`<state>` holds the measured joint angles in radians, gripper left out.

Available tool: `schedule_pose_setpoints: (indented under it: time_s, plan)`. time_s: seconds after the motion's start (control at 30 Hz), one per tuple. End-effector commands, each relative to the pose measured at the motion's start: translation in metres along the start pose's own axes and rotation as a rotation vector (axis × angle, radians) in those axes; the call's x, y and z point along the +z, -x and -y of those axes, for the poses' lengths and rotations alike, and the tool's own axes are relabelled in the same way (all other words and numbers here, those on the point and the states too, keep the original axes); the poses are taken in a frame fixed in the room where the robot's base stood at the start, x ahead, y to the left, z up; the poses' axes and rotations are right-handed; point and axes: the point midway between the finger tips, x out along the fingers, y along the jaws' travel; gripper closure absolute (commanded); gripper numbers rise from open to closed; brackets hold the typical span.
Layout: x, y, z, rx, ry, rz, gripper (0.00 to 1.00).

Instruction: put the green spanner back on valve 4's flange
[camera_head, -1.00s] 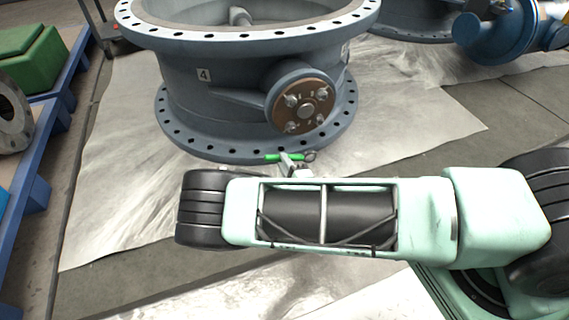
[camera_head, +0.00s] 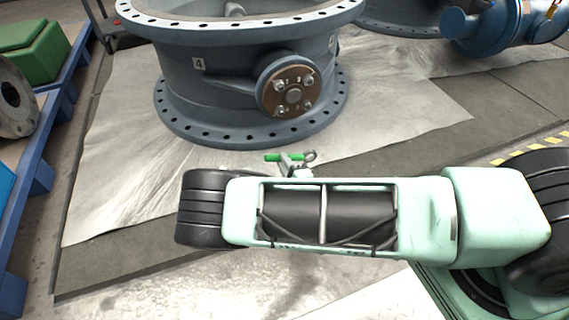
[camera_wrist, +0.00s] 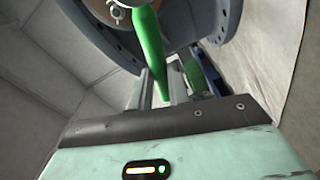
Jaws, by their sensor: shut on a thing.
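The green spanner (camera_wrist: 149,45) is held between the fingers of my gripper (camera_wrist: 166,92) in the wrist view, its handle running up and away from the jaws. In the head view only a short green part of the spanner (camera_head: 272,157) and the tip of my gripper (camera_head: 290,168) show past my arm. Valve 4 (camera_head: 215,85) is a grey-blue body with a white "4" label, standing upright on the sheet. Its lower flange (camera_head: 183,130) has a ring of bolt holes. The gripper is in front of the valve, apart from it in the head view.
A pale sheet (camera_head: 120,180) covers the floor around the valve. A blue rack (camera_head: 45,165) with a green box (camera_head: 35,55) stands at the left. Another blue valve part (camera_head: 485,30) is at the back right. Yellow-black floor marking (camera_head: 530,147) lies at the right.

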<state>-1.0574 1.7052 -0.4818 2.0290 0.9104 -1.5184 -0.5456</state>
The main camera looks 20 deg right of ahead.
Motion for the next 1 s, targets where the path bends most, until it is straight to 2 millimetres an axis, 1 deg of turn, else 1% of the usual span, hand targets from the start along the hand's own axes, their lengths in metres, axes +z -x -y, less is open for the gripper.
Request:
schedule_pose_setpoints:
  time_s: [0.3, 1.0]
  plan:
    - [-0.012, -0.001, -0.041, 0.002, 0.000, 0.000, 1.00]
    - [-0.037, -0.002, -0.130, 0.002, 0.000, -0.001, 1.00]
